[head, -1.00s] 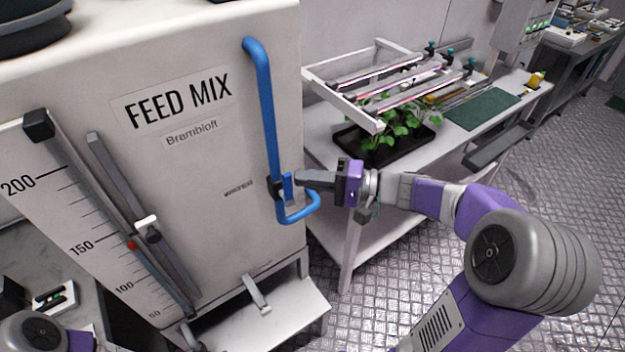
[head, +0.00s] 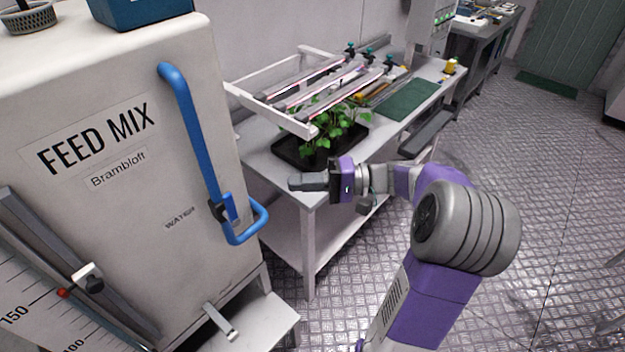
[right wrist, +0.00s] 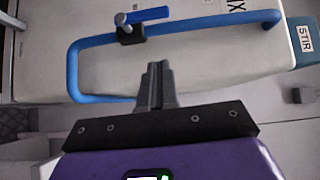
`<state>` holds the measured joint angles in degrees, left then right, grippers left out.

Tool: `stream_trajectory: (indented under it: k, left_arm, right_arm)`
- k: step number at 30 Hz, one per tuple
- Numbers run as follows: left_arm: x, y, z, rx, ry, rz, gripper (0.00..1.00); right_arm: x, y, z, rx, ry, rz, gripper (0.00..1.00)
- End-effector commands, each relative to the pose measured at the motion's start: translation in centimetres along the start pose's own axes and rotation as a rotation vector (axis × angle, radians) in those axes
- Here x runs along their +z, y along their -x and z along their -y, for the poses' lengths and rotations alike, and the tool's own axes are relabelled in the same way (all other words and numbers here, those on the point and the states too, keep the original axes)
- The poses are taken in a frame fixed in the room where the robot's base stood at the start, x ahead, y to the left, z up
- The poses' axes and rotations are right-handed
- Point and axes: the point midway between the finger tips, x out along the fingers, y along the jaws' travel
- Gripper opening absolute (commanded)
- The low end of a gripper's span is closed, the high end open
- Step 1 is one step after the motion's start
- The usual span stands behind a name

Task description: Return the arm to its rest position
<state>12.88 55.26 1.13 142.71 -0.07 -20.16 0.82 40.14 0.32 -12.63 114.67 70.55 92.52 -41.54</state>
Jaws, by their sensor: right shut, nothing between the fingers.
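My right arm (head: 440,260) comes in from the lower right in the head view. Its purple and grey gripper (head: 296,183) is shut and empty, in front of the white table and right of the feed tank. In the right wrist view the fingers (right wrist: 156,85) are closed together and point towards the blue pipe (right wrist: 72,60), apart from it as far as I can tell. The blue pipe with its blue valve handle (head: 229,208) is on the side of the feed mix tank (head: 150,190). My left gripper does not show.
A white table (head: 262,165) holds a black tray (head: 290,150) of green plants under a white lamp frame (head: 250,105). A green mat (head: 408,100) lies farther along it. A low white step (head: 260,325) juts out below the tank. The metal floor (head: 545,200) at right is clear.

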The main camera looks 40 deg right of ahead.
Motion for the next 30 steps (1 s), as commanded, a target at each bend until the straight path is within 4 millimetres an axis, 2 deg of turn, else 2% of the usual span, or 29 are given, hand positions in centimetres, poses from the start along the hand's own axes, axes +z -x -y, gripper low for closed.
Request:
stream_trajectory:
  k: [3, 6, 14, 17, 20, 23, 27, 30]
  left_arm:
    - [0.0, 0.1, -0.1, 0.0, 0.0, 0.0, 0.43]
    - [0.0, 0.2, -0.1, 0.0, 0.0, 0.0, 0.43]
    - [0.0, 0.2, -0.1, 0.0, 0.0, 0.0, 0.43]
    - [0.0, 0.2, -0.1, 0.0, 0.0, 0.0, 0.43]
    - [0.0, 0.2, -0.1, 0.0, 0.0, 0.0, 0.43]
    - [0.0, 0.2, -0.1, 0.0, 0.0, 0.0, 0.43]
    - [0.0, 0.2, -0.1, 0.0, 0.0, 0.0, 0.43]
    - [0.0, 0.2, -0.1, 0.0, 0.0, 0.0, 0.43]
  right_arm:
    - [-0.1, 1.5, 0.0, 0.001, 0.001, -0.001, 0.0]
    - [0.0, 2.1, 0.0, 0.0, 0.001, 0.0, 0.0]
    - [0.0, 2.4, -0.1, 0.0, -0.001, 0.001, 0.0]
    - [0.0, 1.8, -1.2, 0.024, -0.029, 0.009, 0.0]
    - [0.0, 0.1, -4.7, 0.104, -0.114, 0.032, 0.0]
    - [0.9, -2.5, -10.7, 0.256, -0.238, 0.075, 0.0]
    - [4.3, -5.6, -20.5, 0.543, -0.38, 0.161, 0.0]
    - [7.6, -6.8, -26.8, 0.755, -0.414, 0.225, 0.0]
